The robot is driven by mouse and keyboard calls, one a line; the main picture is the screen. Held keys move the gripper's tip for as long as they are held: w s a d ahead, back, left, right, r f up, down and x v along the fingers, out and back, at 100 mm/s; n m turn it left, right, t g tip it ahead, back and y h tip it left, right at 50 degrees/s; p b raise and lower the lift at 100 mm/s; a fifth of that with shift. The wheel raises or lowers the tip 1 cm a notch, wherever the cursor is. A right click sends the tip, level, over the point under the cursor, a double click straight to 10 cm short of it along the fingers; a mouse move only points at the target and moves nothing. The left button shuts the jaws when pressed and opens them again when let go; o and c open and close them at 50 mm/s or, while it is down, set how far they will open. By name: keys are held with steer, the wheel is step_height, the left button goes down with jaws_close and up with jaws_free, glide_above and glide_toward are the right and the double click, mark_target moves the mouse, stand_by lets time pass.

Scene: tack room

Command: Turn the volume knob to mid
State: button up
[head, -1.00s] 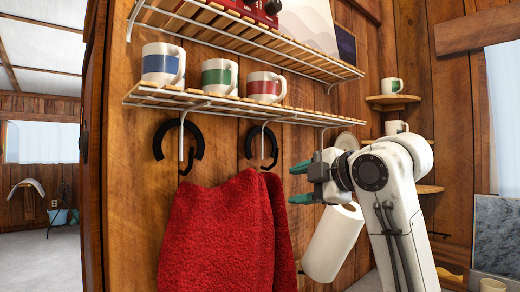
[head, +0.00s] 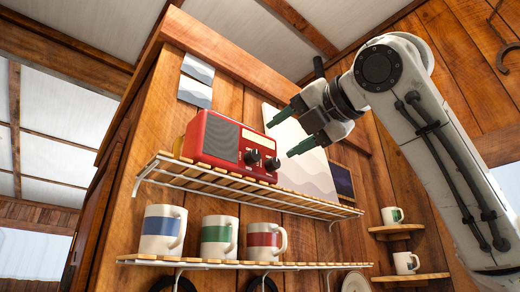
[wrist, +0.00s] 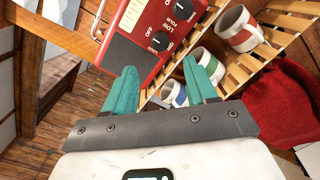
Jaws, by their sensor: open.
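A red radio (head: 222,138) with a grey speaker grille stands on the upper slatted shelf. Two black knobs, the left knob (head: 252,157) and the right knob (head: 272,163), are on the right part of its front. In the wrist view the radio (wrist: 128,48) is at the top, with one knob (wrist: 160,41) just beyond my fingertips and the other knob (wrist: 183,9) above it.
The upper shelf (head: 300,205) has a wire front edge below the radio. Three striped mugs, including a red-banded mug (head: 265,240), stand on the lower shelf (head: 330,265). A red towel (wrist: 283,105) hangs below. Pictures, including a pale print (head: 305,165), are on the wall behind.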

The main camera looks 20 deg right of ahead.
mark_target(256, 155)
steer(key=p+x, duration=0.3)
steer(key=x, duration=0.6)
steer(key=shift+w, duration=0.15)
steer(key=c, duration=1.1)
